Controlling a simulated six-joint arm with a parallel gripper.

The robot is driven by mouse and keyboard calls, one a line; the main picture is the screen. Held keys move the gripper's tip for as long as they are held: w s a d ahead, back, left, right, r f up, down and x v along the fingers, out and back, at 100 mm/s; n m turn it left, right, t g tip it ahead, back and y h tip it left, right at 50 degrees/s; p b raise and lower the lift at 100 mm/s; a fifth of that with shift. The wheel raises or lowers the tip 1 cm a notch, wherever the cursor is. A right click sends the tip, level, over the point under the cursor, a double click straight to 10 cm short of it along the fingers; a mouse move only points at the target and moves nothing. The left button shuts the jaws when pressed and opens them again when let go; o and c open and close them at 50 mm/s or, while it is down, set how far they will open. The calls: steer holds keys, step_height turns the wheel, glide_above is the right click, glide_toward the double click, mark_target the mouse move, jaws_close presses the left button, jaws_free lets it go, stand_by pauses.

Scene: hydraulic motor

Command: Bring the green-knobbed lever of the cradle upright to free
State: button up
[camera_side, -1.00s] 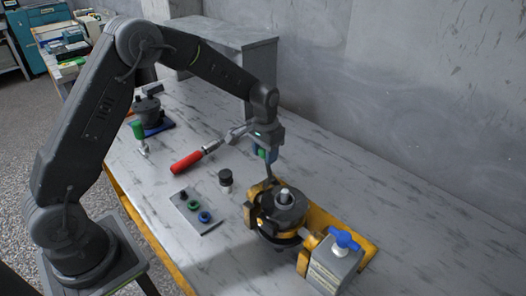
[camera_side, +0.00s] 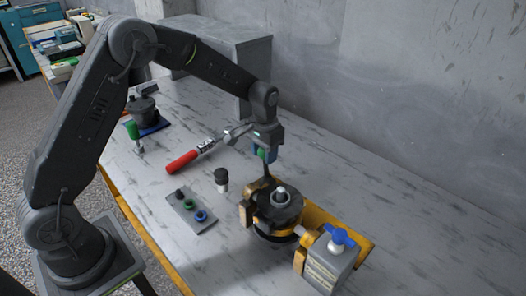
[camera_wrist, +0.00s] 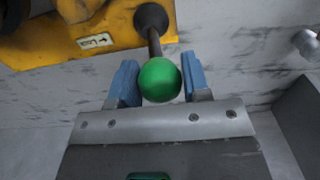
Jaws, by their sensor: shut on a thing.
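The yellow cradle (camera_side: 323,219) holds a dark round motor (camera_side: 280,212) on the table. Its lever, a thin dark rod, rises from the cradle's far side and looks near upright in the side view. In the wrist view the rod (camera_wrist: 154,42) runs from a black round base to a green knob (camera_wrist: 160,80). My gripper (camera_side: 264,154) is above the cradle's far side. Its blue fingers (camera_wrist: 160,82) stand on either side of the green knob and are shut on it. The fingers partly hide the knob in the side view.
A grey block with a blue knob (camera_side: 339,238) stands at the cradle's near right end. A red-handled tool (camera_side: 182,163), a black-capped part (camera_side: 221,178) and a grey plate with rings (camera_side: 187,223) lie to the left. A grey cabinet stands behind.

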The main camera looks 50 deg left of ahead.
steer(key=shift+d, duration=0.9)
stand_by(0.3)
steer(key=o, duration=0.6)
steer(key=shift+r, duration=3.05)
